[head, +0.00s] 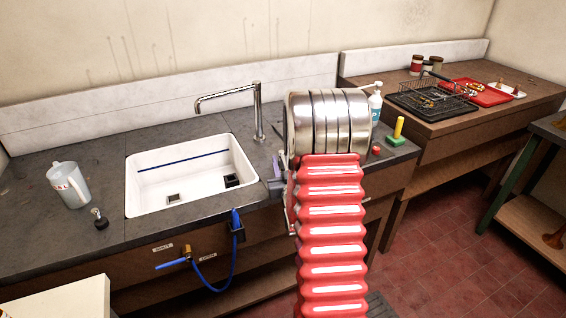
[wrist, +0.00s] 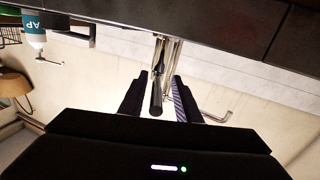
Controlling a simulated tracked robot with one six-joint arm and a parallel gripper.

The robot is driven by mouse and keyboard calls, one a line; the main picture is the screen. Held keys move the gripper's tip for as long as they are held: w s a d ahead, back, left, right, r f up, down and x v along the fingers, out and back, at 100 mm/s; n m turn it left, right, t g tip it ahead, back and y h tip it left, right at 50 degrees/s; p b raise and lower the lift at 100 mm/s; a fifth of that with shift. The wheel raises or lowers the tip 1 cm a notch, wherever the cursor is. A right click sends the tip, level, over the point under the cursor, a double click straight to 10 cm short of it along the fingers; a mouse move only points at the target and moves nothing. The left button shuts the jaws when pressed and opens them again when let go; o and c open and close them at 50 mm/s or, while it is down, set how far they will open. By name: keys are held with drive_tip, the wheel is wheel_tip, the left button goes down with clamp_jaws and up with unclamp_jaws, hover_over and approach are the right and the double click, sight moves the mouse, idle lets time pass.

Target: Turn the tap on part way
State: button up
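The tap is a tall chrome pipe (head: 258,115) at the back right of the sink, with its spout reaching left over the white basin (head: 137,190). In the wrist view, which is upside down, its chrome post (wrist: 176,58) stands beyond my fingers. A black lever (wrist: 156,97) points towards the camera and lies between the fingertips. My gripper (wrist: 160,98) is open, one finger on each side of the lever, with a gap visible on both sides. In the head view my arm hides most of my gripper and the lever.
A clear jug (head: 68,185) stands left of the sink. A blue hose (head: 233,265) and brass valve (head: 187,252) hang at the counter front. A wire basket (head: 432,98) is at back right.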

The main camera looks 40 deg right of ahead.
drive_tip(key=shift+s+d, duration=0.1)
drive_tip(key=shift+c, duration=1.4)
clamp_jaws()
